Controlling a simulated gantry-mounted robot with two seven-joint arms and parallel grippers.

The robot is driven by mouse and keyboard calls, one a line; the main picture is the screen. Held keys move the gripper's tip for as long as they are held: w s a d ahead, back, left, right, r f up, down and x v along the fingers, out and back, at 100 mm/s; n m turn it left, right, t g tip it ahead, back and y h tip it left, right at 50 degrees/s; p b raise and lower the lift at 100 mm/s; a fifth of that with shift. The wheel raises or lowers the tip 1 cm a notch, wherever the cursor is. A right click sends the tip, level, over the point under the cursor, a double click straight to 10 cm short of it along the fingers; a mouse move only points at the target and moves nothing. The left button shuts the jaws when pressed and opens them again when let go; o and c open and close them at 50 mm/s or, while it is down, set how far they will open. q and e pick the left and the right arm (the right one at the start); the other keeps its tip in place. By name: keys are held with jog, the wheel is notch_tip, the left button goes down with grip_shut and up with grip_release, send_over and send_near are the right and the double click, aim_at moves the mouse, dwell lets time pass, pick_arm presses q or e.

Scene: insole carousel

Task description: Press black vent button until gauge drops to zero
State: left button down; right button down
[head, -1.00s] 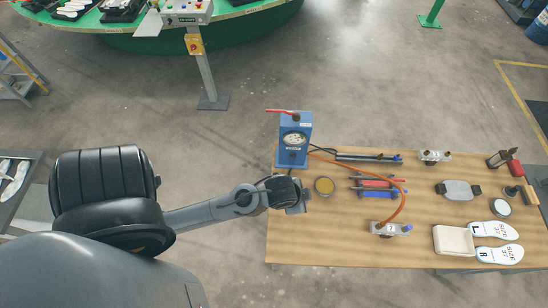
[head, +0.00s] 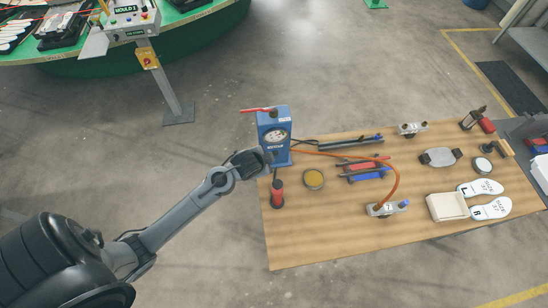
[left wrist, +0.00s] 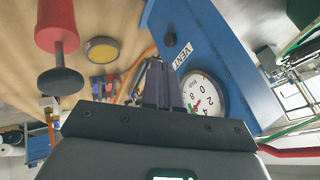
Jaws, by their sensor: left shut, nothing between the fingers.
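The blue pump box (head: 285,154) with a round white gauge (head: 276,135) stands at the table's back left corner. In the left wrist view, the black vent button (left wrist: 170,39) is on the blue face beside the VENT label (left wrist: 183,56). The gauge (left wrist: 208,88) is below it there; I cannot read its needle surely. My left gripper (head: 268,158) is at the box's lower front; its dark fingers (left wrist: 160,72) are shut and empty, pointing towards the button. I see a gap in the picture but cannot tell the distance. My right gripper is not in view.
A red-handled tool (head: 277,190) and a round yellow-topped tin (head: 314,179) stand close to the left gripper. A red lever (head: 258,110) sticks out from the box top. An orange hose (head: 396,180) loops over the table (head: 330,235), whose front part is clear.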

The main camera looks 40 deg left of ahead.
aim_at(275, 153)
pick_arm(q)
jog(key=x, duration=0.9)
jog(key=shift+w+f, duration=0.2)
jog(key=shift+f, duration=0.1)
jog(key=shift+a, duration=0.1)
jog(key=shift+w+a+r, duration=0.1)
jog(key=shift+w+a, duration=0.35)
jog(key=shift+a, duration=0.25)
jog(key=shift+w+a, duration=0.1)
